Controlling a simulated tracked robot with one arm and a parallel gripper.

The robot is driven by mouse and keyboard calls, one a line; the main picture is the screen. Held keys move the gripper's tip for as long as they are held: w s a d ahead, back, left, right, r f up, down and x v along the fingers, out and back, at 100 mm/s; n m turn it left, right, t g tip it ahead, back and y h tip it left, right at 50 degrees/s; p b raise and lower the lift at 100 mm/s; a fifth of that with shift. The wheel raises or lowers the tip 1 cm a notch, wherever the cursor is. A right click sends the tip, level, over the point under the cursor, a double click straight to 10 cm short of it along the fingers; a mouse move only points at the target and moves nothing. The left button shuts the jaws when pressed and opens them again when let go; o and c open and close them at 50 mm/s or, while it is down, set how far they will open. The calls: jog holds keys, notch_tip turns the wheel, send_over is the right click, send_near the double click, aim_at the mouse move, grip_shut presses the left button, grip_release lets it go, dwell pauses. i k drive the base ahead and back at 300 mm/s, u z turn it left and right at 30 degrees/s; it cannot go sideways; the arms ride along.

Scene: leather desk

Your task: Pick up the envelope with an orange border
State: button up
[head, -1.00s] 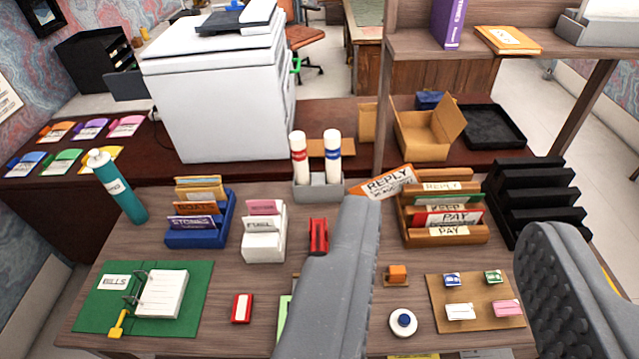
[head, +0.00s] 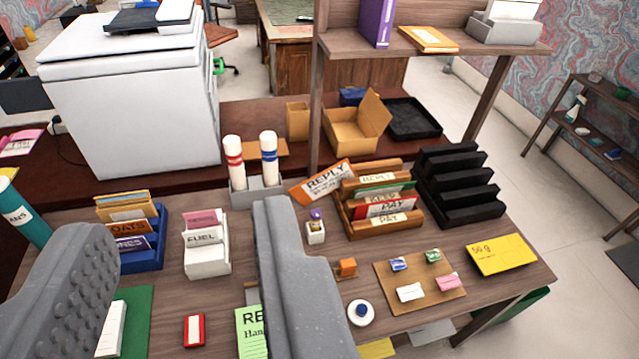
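The envelope with an orange border (head: 324,181) is white with "REPLY" written on it. It stands tilted at the left end of the wooden letter sorter (head: 387,232), partly in front of it. My gripper (head: 180,225) is open, with its two grey fingers wide apart in the lower left and centre. Nothing is held between them. The right finger is below and left of the envelope in the picture and does not cover it.
White tubes (head: 269,158) in a grey holder stand just left of the envelope. A black tiered rack (head: 460,190) is to the right. A blue sorter (head: 148,250) and a white sorter (head: 207,255) show between my fingers. A shelf post (head: 317,110) rises behind.

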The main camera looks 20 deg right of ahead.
aim_at(327, 181)
jog(key=u, duration=0.05)
jog(key=i, duration=1)
jog(key=z, duration=0.1)
